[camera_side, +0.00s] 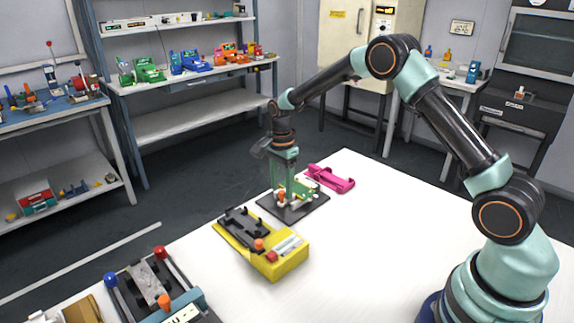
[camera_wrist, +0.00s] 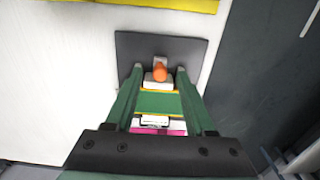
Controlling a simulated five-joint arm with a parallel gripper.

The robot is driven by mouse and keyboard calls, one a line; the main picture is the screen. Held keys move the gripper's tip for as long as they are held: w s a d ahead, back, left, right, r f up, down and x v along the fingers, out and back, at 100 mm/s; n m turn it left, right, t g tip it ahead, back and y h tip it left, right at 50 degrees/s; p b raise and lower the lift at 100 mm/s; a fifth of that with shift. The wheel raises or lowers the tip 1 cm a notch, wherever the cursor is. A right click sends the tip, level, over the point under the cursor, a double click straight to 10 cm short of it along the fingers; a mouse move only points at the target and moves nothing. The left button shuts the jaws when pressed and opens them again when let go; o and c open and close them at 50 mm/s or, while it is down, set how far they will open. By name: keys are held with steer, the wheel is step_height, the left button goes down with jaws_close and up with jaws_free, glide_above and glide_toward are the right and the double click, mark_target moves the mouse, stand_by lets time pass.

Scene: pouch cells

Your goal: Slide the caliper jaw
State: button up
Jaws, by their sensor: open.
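A dark flat plate (camera_side: 312,208) lies on the white table below my gripper (camera_side: 283,190). In the wrist view the plate (camera_wrist: 130,45) carries a small pale block with an orange knob (camera_wrist: 160,73), which I take to be the caliper jaw. My gripper (camera_wrist: 154,74) is open, with one green finger on each side of the knob and block. I cannot tell whether the fingers touch them. A green piece with yellow edges (camera_wrist: 158,103) shows between the fingers, with a white part behind it. In the side view my gripper partly hides the knob and block.
A yellow fixture (camera_side: 290,262) with a black cradle stands in front of the plate. A pink holder (camera_side: 335,183) lies behind it. Another fixture with red and blue knobs (camera_side: 150,285) is at the near left. The table's right side is clear.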

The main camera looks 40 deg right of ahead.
steer(key=shift+f, duration=0.3)
jaws_close()
stand_by(1.3)
